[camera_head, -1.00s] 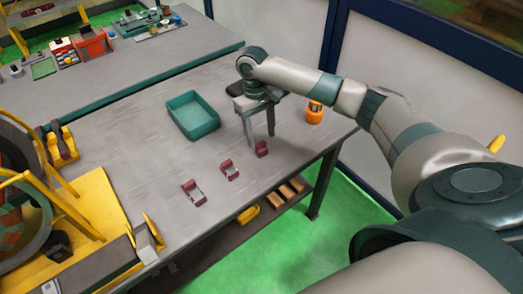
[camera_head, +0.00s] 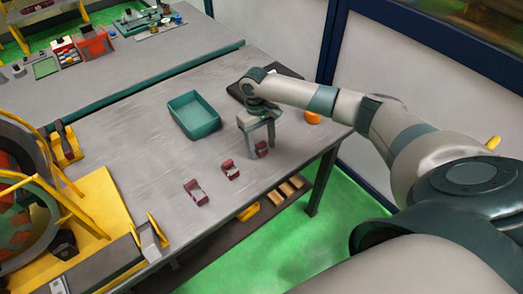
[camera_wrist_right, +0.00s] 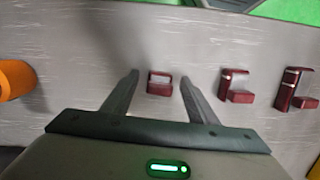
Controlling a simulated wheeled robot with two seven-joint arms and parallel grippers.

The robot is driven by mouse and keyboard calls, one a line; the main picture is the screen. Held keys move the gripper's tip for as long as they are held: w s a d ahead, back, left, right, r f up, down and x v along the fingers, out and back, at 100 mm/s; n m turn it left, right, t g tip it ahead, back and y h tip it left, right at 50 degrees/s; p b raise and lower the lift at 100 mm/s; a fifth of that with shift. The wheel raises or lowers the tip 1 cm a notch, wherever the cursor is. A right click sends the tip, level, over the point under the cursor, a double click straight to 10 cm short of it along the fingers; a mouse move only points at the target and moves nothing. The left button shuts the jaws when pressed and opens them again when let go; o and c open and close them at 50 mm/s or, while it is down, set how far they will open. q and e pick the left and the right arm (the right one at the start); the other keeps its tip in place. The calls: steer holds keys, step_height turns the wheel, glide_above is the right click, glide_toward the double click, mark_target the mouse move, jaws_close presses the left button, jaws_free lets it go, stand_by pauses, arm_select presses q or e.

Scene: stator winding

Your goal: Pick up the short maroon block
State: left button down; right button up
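The short maroon block (camera_head: 262,149) lies on the grey table, the rightmost and smallest of three maroon pieces in the head view. In the right wrist view the short block (camera_wrist_right: 160,83) lies between my finger ends. My right gripper (camera_head: 261,148) points down at it, open, with one finger on each side. The right wrist view shows gaps between the block and both fingers of the gripper (camera_wrist_right: 159,76). I cannot tell the fingertips' exact height above the table. My left gripper is not in view.
Two longer maroon blocks (camera_head: 229,169) (camera_head: 195,192) lie to the left, near the table's front edge. A teal tray (camera_head: 194,115) stands behind. An orange cylinder (camera_head: 312,117) is at the right. A yellow fixture (camera_head: 95,205) fills the left side.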

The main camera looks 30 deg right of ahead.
mark_target(264, 149)
jaws_close()
steer(key=shift+r, duration=0.15)
steer(key=shift+r+b, duration=0.35)
steer(key=shift+r, duration=0.15)
steer(key=r, duration=0.1)
steer(key=r+b, duration=0.1)
steer(key=r, duration=0.1)
steer(key=shift+s+d, duration=0.2)
steer(key=shift+s, duration=0.15)
steer(key=s+d+r+b, duration=0.3)
steer(key=s+r, duration=0.3)
steer(key=s, duration=0.4)
steer(key=shift+s+d+r, duration=0.15)
steer(key=shift+r, duration=0.25)
steer(key=shift+b, duration=0.3)
